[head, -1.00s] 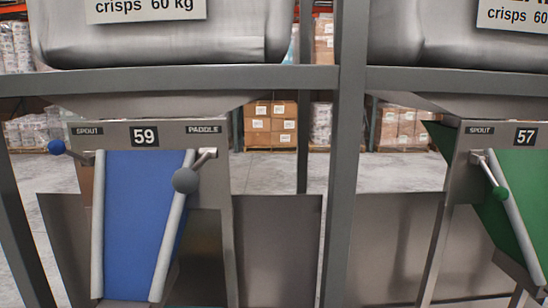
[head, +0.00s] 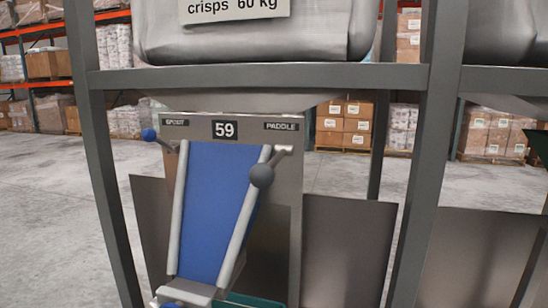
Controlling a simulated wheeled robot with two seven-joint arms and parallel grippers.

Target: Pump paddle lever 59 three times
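Station 59 has a grey metal front panel (head: 204,127) with a black "59" plate, a "SPOUT" label at left and a "PADDLE" label at right. The paddle lever (head: 262,176) has a grey ball knob on a short arm. It angles down and left from its pivot under the "PADDLE" label, and the ball overlaps the right rail of the blue chute (head: 217,205). The spout lever (head: 149,134) has a blue ball and points out to the left. Neither of my grippers is in view.
Grey frame posts (head: 414,200) stand either side of the station, with a crossbeam (head: 260,78) above. A full grey sack with a "crisps 60 kg" sign (head: 235,8) sits over the beam. At the chute's foot are a pale block (head: 190,292) and a teal edge (head: 255,301). Open floor lies left.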

